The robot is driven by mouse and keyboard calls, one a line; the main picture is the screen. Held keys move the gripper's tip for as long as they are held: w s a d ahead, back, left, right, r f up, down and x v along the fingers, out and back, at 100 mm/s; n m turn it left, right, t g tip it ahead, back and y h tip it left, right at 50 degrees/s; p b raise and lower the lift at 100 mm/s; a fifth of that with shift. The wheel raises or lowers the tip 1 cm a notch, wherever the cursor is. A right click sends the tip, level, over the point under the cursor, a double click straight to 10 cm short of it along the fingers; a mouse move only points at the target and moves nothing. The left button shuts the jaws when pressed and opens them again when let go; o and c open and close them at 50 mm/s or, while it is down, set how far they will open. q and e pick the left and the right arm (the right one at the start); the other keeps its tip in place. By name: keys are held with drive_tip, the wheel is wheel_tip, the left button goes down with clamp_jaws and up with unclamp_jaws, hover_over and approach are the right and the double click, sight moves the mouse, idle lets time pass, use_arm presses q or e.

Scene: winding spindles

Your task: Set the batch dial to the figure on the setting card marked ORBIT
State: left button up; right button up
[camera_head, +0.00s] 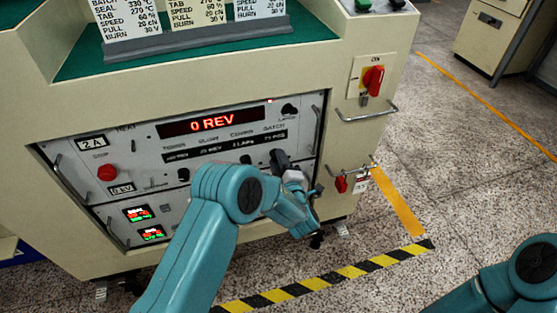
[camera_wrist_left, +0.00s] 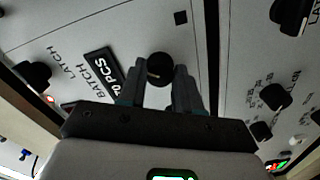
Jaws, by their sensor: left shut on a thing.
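The batch dial (camera_wrist_left: 160,67) is a black round knob on the pale panel. In the left wrist view it sits between the two fingers of my left gripper (camera_wrist_left: 160,86), which is shut on it. The small black BATCH window (camera_wrist_left: 104,71) beside it seems to read 70 PCS. In the head view my left gripper (camera_head: 281,160) is at the panel's right part and hides the dial. Setting cards (camera_head: 198,14) stand in a grey holder on top of the cabinet. Their upper edges are cut off, so I cannot see an ORBIT mark. My right gripper is out of view.
A red display (camera_head: 212,122) reads 0 REV. Other black knobs (camera_head: 183,174) and a red stop button (camera_head: 107,172) are on the panel. A red switch (camera_head: 373,79) and metal handles (camera_head: 365,113) are to the right. Striped tape (camera_head: 330,277) marks the floor.

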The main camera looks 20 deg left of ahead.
use_arm(q)
drive_tip(key=shift+m, duration=0.6)
drive_tip(key=o, duration=1)
drive_tip(key=shift+o, duration=0.2)
drive_tip(key=shift+s, duration=0.1)
drive_tip(key=p+v, duration=0.3)
drive_tip(key=v, duration=1.3)
drive_tip(key=shift+d, duration=0.1)
